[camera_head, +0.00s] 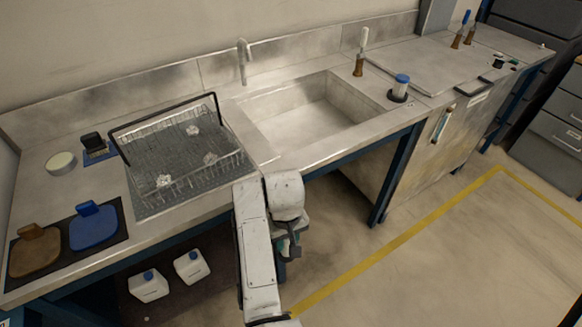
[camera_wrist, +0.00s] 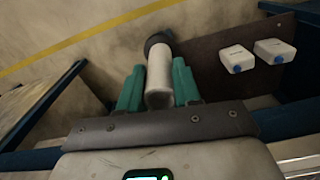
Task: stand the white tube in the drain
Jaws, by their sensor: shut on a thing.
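The white tube (camera_wrist: 159,78) sits between the green fingers of my gripper (camera_wrist: 158,88) in the wrist view. My gripper is shut on it. A dark round end shows at the tube's far end. In the head view my gripper (camera_head: 287,245) is in front of the bench's front edge, below the sink, and the tube is mostly hidden there. The steel sink (camera_head: 300,122) is set in the bench behind and above my gripper. I cannot make out a drain opening in it.
A wire dish rack (camera_head: 180,155) stands left of the sink, with a tap (camera_head: 243,62) behind. A blue-capped container (camera_head: 400,88) and a brush (camera_head: 361,52) stand at the right. White jugs (camera_head: 192,267) sit under the bench. The floor at the right is clear.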

